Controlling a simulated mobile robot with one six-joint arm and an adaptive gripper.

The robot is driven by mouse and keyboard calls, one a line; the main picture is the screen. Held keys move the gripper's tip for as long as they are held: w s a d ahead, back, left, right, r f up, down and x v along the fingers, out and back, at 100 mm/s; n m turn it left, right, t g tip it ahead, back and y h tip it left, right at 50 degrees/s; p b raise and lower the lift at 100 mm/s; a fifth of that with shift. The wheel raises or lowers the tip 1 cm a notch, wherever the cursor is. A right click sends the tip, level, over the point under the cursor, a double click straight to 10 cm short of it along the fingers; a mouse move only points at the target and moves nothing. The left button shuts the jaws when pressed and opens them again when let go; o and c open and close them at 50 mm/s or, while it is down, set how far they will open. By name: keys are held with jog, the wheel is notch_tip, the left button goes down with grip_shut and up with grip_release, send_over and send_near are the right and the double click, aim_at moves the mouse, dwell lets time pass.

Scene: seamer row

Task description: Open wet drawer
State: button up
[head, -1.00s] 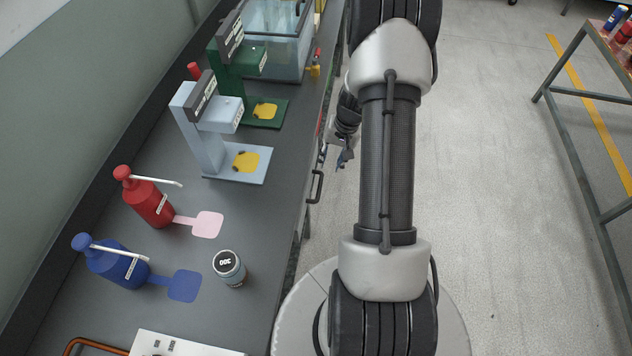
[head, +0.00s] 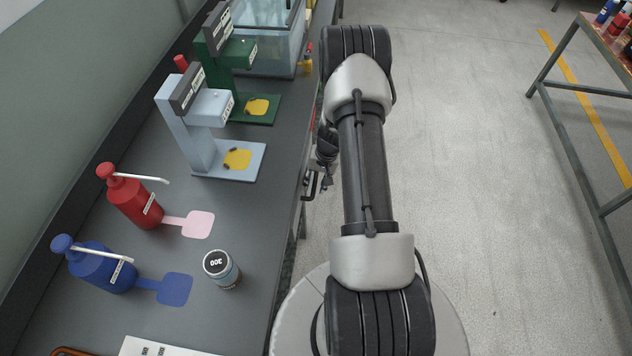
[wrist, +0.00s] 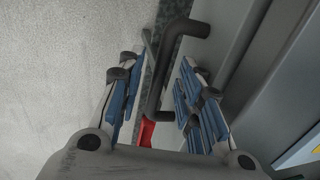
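A dark bar handle (wrist: 163,62) stands out from a grey front (wrist: 222,25) under the counter in the wrist view. No label shows whether this is the wet drawer. My gripper (wrist: 154,75) is open, with its blue-padded fingers on either side of the handle bar. Gaps show between the bar and both fingers, so it is not clamped. In the head view my gripper (head: 314,182) is at the counter's front edge, overlapping the handle there. The drawer front is hidden from the head view by the counter top.
The counter (head: 225,320) carries a red bottle (head: 135,200), a blue bottle (head: 98,268), a jar (head: 221,270) and light blue (head: 205,150) and green stands. A red part (wrist: 146,132) shows below the handle. Floor (head: 470,200) to the right is clear up to a metal table (head: 575,90).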

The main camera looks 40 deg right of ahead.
jog(key=shift+c, duration=0.2)
grip_shut()
dwell(0.6)
